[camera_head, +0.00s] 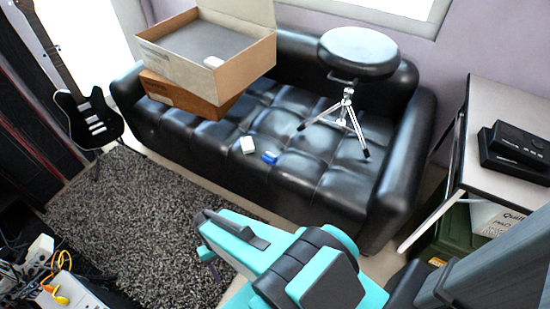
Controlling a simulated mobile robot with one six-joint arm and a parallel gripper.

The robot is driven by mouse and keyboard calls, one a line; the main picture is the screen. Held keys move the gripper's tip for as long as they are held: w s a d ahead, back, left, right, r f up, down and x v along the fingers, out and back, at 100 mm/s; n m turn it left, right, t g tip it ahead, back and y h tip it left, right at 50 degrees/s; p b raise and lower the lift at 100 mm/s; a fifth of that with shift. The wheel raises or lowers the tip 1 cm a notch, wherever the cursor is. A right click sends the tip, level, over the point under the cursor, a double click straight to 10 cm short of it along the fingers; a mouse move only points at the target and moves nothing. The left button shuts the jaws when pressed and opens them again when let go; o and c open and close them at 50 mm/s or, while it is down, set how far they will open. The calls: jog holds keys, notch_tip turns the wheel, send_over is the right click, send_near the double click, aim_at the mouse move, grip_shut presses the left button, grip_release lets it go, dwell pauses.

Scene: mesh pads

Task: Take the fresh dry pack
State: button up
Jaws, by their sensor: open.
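Two small packs lie on the seat of the black sofa (205,135). One is a white pack (248,145), and the other is a blue pack (270,157) just to its right. They are too small to read, so I cannot tell which is the fresh dry pack. A small white item (213,61) also shows at the open cardboard box (175,68) on the sofa. My gripper (204,236) is at the end of my teal arm, in front of the sofa and apart from the packs. It is open, and nothing shows between its fingers.
A round black stool (358,52) with chrome legs stands on the sofa, right of the packs. A brown box (180,95) is under the cardboard box. A table (490,185) is at right, a guitar (92,118) at left. The shaggy rug (130,215) is clear.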

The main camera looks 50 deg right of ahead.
jog(key=w+d+m+t+y+b, duration=0.5)
jog(key=w+d+m+t+b, duration=0.45)
jog(key=w+d+m, duration=0.6)
jog(key=d+r+m+t+h+b, duration=0.1)
jog(key=d+r+m+b, duration=0.3)
jog(key=d, duration=0.5)
jog(key=d+r+m+t+h+b, duration=0.1)
jog(key=d+r+m+t+b, duration=0.2)
jog(key=d, duration=0.7)
jog(key=d+r+m+t+b, duration=0.4)
jog(key=d+m+b, duration=0.3)
jog(key=d, duration=0.2)
jog(key=shift+s+d+r+h, duration=0.2)
jog(key=shift+d+r+h, duration=0.1)
jog(key=shift+h, duration=0.1)
jog(key=shift+m+t+h, duration=0.45)
jog(key=shift+m+h, duration=0.15)
jog(key=shift+m, duration=0.15)
jog(key=s+d+b, duration=0.1)
jog(key=s+d, duration=0.3)
jog(key=shift+s+d+r+b, duration=0.15)
jog(key=shift+d+r+b, duration=0.05)
jog(key=shift+d+b, duration=0.2)
jog(key=shift+a, duration=0.1)
